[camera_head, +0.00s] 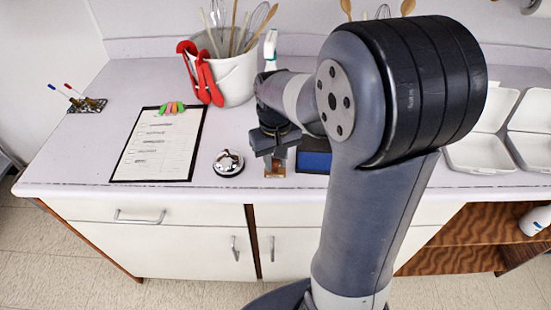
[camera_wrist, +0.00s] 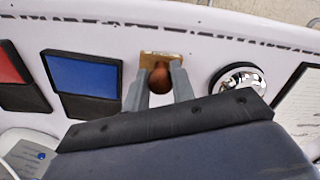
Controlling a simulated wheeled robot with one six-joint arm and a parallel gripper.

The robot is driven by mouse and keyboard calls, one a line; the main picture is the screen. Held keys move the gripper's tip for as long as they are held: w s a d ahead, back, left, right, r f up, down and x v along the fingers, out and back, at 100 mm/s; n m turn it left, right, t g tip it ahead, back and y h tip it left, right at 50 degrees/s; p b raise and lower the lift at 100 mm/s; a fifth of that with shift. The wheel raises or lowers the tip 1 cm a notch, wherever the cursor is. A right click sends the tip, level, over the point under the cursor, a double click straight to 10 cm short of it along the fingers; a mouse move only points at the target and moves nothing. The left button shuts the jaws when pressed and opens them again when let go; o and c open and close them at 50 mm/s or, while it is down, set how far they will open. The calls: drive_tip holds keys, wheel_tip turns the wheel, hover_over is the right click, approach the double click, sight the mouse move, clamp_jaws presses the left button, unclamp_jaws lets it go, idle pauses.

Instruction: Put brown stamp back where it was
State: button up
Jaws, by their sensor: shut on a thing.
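The brown stamp (camera_wrist: 160,79) has a round reddish-brown knob and a tan base. My gripper (camera_wrist: 161,74) is shut on it, with one finger on each side of the knob. In the head view my gripper (camera_head: 275,145) is over the front part of the counter, and a little of the stamp (camera_head: 275,171) shows below it, between the bell and the blue ink pad. The base is at or just above the counter; I cannot tell if it touches.
The silver bell (camera_head: 228,163) stands just left of the stamp, with a clipboard (camera_head: 159,144) farther left. An open blue ink pad (camera_head: 314,160) lies to the right; a red pad (camera_wrist: 14,78) shows in the wrist view. A utensil bucket (camera_head: 236,78) stands behind. My arm hides the counter's middle right.

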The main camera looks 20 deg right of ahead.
drive_tip(key=shift+f, duration=0.2)
drive_tip(key=o, duration=0.8)
drive_tip(key=shift+r, duration=0.1)
wheel_tip(320, 180, up, 12)
drive_tip(key=shift+r, duration=0.15)
